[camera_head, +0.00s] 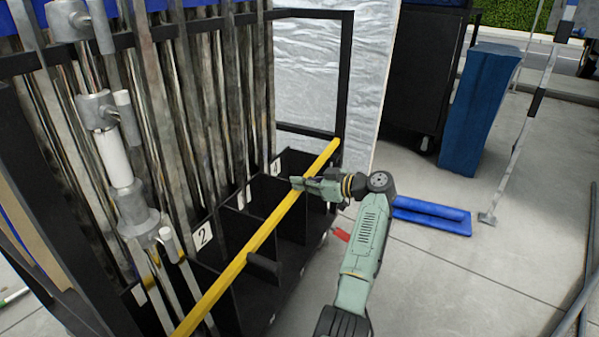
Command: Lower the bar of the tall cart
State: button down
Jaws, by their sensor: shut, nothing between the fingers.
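The tall cart (347,70) is a black frame holding several upright metal poles and stands on the left. Its yellow bar (248,243) runs slantwise across the cart's open front, from the lower left up to the right post. Numbered black compartments (268,192) lie behind and below the bar. My gripper (300,183) is at the bar's upper right part, with its fingers at or just over the bar. The fingers are shut with nothing between them. I cannot tell whether they touch the bar. My green arm reaches up from the bottom.
A silver quilted sheet (325,75) stands behind the cart. A black wheeled case (425,75), a tall blue block (480,110) and a flat blue pad (432,214) are to the right. A thin stand (520,135) rises at far right. The concrete floor at right is mostly clear.

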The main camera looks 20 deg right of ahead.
notch_tip(320, 180, down, 4)
jog(key=shift+w+d+b, duration=0.1)
jog(key=shift+b, duration=0.7)
jog(key=shift+f, duration=0.2)
send_near(299, 194)
jog(key=shift+s+d+r, duration=0.75)
jog(key=shift+d+r, duration=0.05)
jog(key=shift+d, duration=0.2)
